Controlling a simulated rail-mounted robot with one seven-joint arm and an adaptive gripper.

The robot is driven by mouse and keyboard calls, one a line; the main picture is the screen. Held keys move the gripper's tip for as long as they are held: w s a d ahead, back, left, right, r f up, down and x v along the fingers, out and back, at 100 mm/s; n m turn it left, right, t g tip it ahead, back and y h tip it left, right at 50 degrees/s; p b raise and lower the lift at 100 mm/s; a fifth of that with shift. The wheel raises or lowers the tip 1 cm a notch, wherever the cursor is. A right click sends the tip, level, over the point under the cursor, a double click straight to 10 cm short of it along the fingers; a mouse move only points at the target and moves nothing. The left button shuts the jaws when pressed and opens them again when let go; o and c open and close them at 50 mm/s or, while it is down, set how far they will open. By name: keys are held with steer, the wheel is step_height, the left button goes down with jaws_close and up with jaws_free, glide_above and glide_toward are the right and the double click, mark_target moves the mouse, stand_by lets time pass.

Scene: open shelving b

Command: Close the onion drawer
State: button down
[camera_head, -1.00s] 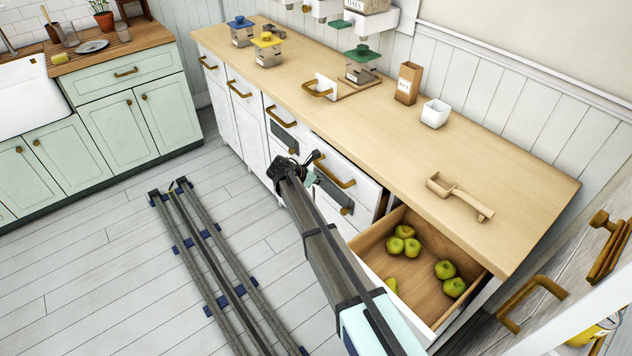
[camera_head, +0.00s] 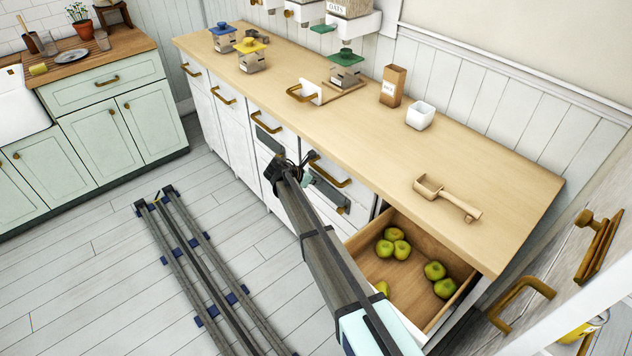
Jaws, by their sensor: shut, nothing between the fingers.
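One wooden drawer (camera_head: 408,296) stands pulled out at the right end of the white counter unit. It holds several green apples, and no onions show in it. Left of it, a white front has a brass handle (camera_head: 330,172) and a dark panel (camera_head: 328,192) below. I cannot read any label naming an onion drawer, nor tell if this front stands slightly out. My gripper (camera_head: 304,166) is shut and empty, in front of the white fronts, left of that brass handle. My arm hides part of the fronts and the open drawer's left side. Contact with a front cannot be told.
The wooden countertop (camera_head: 480,160) above carries a wooden scoop (camera_head: 446,196), a white cup (camera_head: 420,115), a brown box (camera_head: 393,86) and lidded jars. Floor rails (camera_head: 205,270) lie at the left. A cabinet with brass handles (camera_head: 520,300) stands close at the right.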

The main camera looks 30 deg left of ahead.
steer(key=shift+w+d+r, duration=0.1)
steer(key=shift+w+r, duration=0.05)
steer(key=shift+w, duration=0.1)
steer(key=s+a+r, duration=0.2)
steer(key=s+r, duration=0.1)
steer(key=s, duration=0.2)
steer(key=s+a+r+b, duration=0.1)
steer(key=s+a+r, duration=0.1)
steer(key=s, duration=0.4)
steer(key=shift+a+r+b, duration=0.3)
steer(key=shift+a+r, duration=0.05)
steer(key=shift+r, duration=0.45)
steer(key=shift+w+f, duration=0.1)
steer(key=shift+w, duration=0.05)
steer(key=w+r+p+x, duration=0.1)
steer(key=x, duration=1.1)
steer(key=shift+w+d+r+p, duration=0.25)
steer(key=shift+w+d+p, duration=0.15)
steer(key=shift+d, duration=0.05)
